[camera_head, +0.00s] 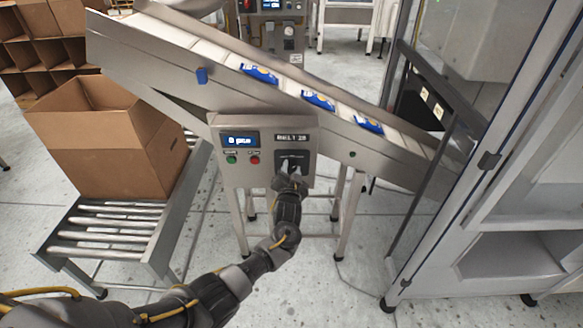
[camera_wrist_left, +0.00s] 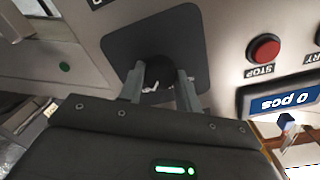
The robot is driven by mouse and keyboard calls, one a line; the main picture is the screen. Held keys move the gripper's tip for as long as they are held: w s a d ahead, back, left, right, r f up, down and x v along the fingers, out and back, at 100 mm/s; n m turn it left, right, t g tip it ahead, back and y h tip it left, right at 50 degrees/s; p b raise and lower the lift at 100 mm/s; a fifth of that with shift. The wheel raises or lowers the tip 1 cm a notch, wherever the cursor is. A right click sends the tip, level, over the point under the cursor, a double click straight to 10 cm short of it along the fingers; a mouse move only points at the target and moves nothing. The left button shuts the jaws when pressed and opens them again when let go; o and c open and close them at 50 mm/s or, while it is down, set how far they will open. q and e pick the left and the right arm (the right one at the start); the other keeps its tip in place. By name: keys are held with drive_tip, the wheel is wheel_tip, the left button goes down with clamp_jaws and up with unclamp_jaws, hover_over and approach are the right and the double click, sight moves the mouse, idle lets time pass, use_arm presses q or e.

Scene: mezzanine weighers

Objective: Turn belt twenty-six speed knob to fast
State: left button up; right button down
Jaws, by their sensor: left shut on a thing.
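The belt control box (camera_head: 228,175) is on the side of the inclined conveyor. It has a belt label (camera_head: 291,138) and a blue display (camera_head: 240,139). The speed knob (camera_wrist_left: 158,70) is a dark round knob on a black plate (camera_wrist_left: 190,50) at the box's right side. My left gripper (camera_head: 290,169) reaches the plate from below and hides most of the knob in the head view. In the left wrist view, its two fingers (camera_wrist_left: 158,86) are shut on the knob, one on each side. The knob's pointer setting cannot be read. My right gripper is not in view.
Green (camera_head: 231,159) and red (camera_head: 254,160) buttons sit left of the knob. Blue packets (camera_head: 318,100) lie on the inclined belt. An open cardboard box (camera_head: 110,150) stands on a roller table (camera_head: 100,237) at left. A tall metal frame (camera_head: 440,240) stands at right.

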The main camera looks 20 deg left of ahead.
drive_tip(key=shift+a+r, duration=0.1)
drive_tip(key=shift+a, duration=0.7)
use_arm(q)
drive_tip(key=o, duration=0.9)
drive_tip(key=shift+o, duration=0.3)
drive_tip(key=shift+s+d, duration=0.15)
drive_tip(key=shift+s, duration=0.2)
drive_tip(key=v, duration=1)
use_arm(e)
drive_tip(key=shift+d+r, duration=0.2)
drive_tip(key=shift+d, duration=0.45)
